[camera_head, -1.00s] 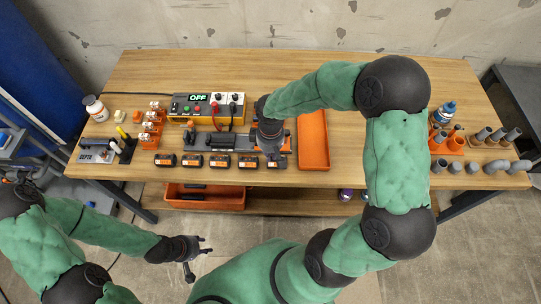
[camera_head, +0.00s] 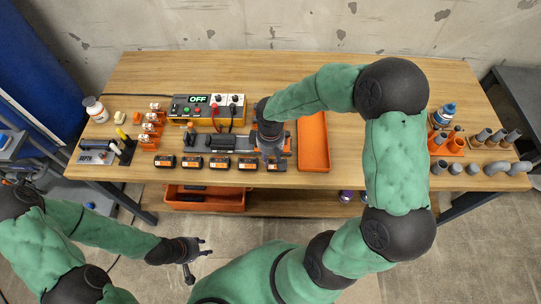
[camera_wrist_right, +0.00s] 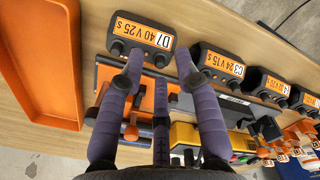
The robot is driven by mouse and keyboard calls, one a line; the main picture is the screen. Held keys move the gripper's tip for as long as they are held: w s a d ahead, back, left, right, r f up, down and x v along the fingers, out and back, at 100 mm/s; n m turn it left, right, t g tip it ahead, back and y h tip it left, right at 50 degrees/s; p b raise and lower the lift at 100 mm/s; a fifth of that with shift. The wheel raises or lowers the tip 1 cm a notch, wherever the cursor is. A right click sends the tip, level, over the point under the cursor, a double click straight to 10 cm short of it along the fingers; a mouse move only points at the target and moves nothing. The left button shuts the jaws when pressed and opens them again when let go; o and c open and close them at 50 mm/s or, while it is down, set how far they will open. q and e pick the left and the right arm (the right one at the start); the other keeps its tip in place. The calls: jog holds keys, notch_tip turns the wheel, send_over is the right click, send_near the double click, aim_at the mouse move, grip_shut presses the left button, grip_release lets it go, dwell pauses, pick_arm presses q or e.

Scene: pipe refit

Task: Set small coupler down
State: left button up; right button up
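My right gripper (camera_head: 270,154) is low over the right end of the clamp fixture (camera_head: 216,142), on the table's front half. In the right wrist view its purple fingers (camera_wrist_right: 155,68) are spread, and no part shows between them. Below them are the fixture's orange clamp pieces (camera_wrist_right: 131,130) and the label unit marked D7 (camera_wrist_right: 143,37). I cannot pick out the small coupler for certain. Short grey fittings (camera_head: 455,168) stand at the table's right end. My left gripper (camera_head: 204,246) is open and empty, in front of the table and over the floor.
An empty orange tray (camera_head: 313,142) lies right of the fixture. Several label units (camera_head: 220,163) line the front. A control box showing OFF (camera_head: 207,108) stands behind. The back of the table is clear.

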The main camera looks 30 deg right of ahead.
aim_at(271, 160)
pick_arm(q)
notch_tip(271, 160, up, 4)
jog(key=p, duration=0.3)
jog(key=shift+f, duration=0.25)
pick_arm(e)
notch_tip(271, 160, up, 12)
jog(key=shift+f, duration=0.1)
